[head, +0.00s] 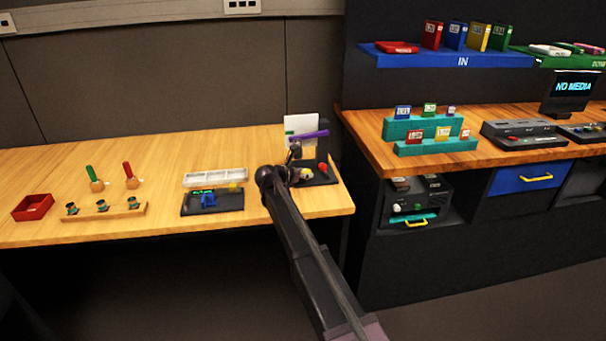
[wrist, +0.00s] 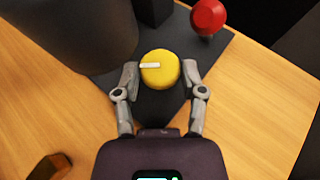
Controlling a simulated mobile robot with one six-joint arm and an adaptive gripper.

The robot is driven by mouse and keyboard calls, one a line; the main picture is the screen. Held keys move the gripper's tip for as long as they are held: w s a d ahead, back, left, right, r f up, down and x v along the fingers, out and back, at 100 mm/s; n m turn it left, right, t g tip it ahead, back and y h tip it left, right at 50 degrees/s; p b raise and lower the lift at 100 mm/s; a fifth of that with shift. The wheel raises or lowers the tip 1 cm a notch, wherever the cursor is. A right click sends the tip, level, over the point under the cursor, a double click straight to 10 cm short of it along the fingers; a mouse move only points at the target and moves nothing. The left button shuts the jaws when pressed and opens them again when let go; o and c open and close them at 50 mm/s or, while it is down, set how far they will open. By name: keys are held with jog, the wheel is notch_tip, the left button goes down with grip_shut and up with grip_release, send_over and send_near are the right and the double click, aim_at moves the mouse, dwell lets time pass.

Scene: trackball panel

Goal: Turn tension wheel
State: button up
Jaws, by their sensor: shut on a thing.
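The tension wheel looks to be the round yellow knob (wrist: 162,74) with a white mark pointing left, in the wrist view. It stands on a dark base plate (wrist: 215,62). My gripper (wrist: 160,78) has one finger on each side of the yellow knob and is shut on it. In the head view the yellow knob (head: 306,173) shows small on the dark panel at the right end of the light wooden table, and my gripper (head: 290,172) is beside it, partly hidden by my arm.
A red ball (wrist: 208,16) stands close to the knob on the same plate. A large dark cylindrical body (wrist: 70,35) is at the upper left.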

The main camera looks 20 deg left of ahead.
jog(key=m+g+h, duration=0.2)
jog(key=m+h, duration=0.2)
jog(key=shift+w+a+m+g+h, duration=0.3)
jog(key=shift+w+g+h, duration=0.05)
jog(key=shift+g+h, duration=0.05)
jog(key=shift+d+m+g+h, duration=0.1)
jog(key=shift+m+g+h, duration=0.4)
jog(key=shift+m, duration=0.1)
jog(key=shift+s+d, duration=0.1)
jog(key=shift+s, duration=0.05)
jog(key=o, duration=1.2)
jog(key=shift+c, duration=0.2)
jog(key=shift+c, duration=0.2)
